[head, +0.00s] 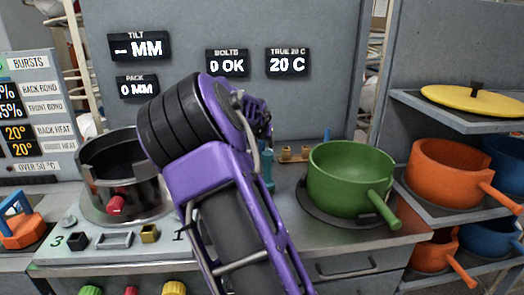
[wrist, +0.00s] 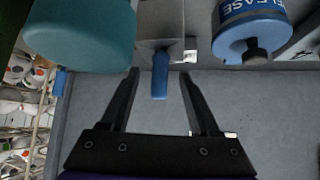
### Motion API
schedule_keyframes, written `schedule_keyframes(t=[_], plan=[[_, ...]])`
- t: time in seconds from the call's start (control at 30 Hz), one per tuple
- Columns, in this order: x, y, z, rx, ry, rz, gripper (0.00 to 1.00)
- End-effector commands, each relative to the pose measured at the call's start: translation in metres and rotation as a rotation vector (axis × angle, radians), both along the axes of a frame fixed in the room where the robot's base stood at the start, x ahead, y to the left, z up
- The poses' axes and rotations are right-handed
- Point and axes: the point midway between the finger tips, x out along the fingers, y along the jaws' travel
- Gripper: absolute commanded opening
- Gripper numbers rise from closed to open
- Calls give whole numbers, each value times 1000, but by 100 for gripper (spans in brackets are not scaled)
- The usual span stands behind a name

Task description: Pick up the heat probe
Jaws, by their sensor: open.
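A slim blue handle, which looks like the heat probe (wrist: 160,82), shows in the wrist view between the two fingers of my gripper (wrist: 160,74). The fingers are open, one on each side of the handle with a gap on both sides. The handle's upper end meets a grey holder (wrist: 163,50). Whether it is level with the fingertips in depth I cannot tell. In the head view my purple arm hides the gripper. A small blue upright piece (head: 326,135) shows there behind the green pot, and I cannot tell if it is the same thing.
In the head view a green pot (head: 345,180) stands right of my arm, a steel pot (head: 120,190) left. Shelves with orange pots (head: 440,168) stand at right.

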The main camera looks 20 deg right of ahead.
Motion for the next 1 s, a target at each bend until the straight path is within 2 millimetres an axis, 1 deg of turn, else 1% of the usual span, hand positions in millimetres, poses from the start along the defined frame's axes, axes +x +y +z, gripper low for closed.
schedule_keyframes(t=[0.03,0.17,0.4,0.47,0.5,0.57,0.7,0.77,1.0], plan=[[5,-4,-7,-1,1,-3,62],[12,-8,-14,0,0,-1,62],[13,-8,-15,1,0,-1,62],[13,-8,-15,1,0,-1,53],[13,-8,-15,1,0,-1,46],[13,-8,-15,0,-1,-1,35],[13,-8,-15,0,-1,-1,10],[13,-8,-15,-1,-1,-1,0],[13,-8,-15,0,-1,-1,0]])
